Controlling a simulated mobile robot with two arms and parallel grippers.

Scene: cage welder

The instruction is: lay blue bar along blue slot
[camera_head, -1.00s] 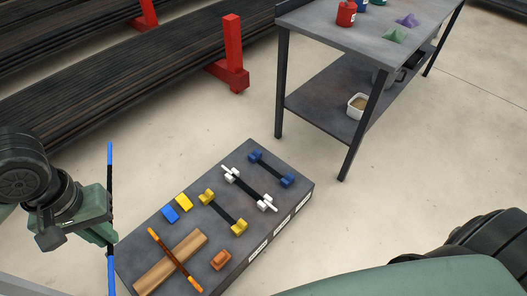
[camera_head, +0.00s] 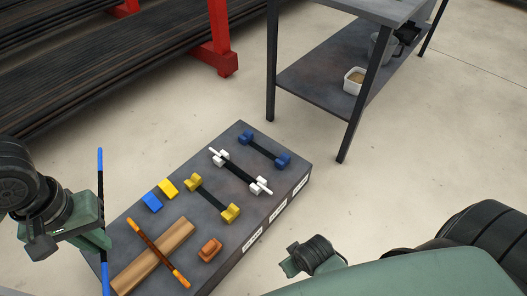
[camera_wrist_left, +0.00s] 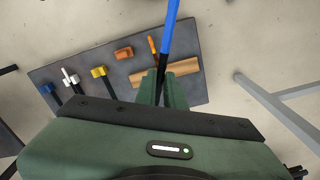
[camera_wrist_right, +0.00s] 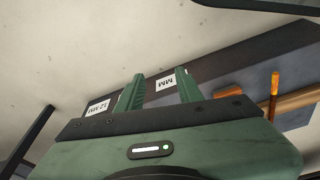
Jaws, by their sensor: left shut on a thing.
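The blue bar (camera_head: 100,172) has blue ends and a dark middle. My left gripper (camera_head: 101,236) is shut on its dark middle beside the board's left end; the bar also shows in the left wrist view (camera_wrist_left: 170,30). The blue slot (camera_head: 264,149) is a pair of blue holders joined by a dark strip at the board's far end. It is empty, well to the right of the held bar. My right gripper (camera_head: 290,267) is beside the board's near right side. In the right wrist view its fingers (camera_wrist_right: 159,88) are apart with nothing between them.
On the dark board (camera_head: 225,210) a white bar (camera_head: 241,172) lies in white holders. Yellow holders (camera_head: 212,199) are empty. An orange bar (camera_head: 158,254) lies across a wooden piece (camera_head: 150,262). Small blue, yellow and orange blocks sit nearby. A metal table (camera_head: 325,85) stands behind.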

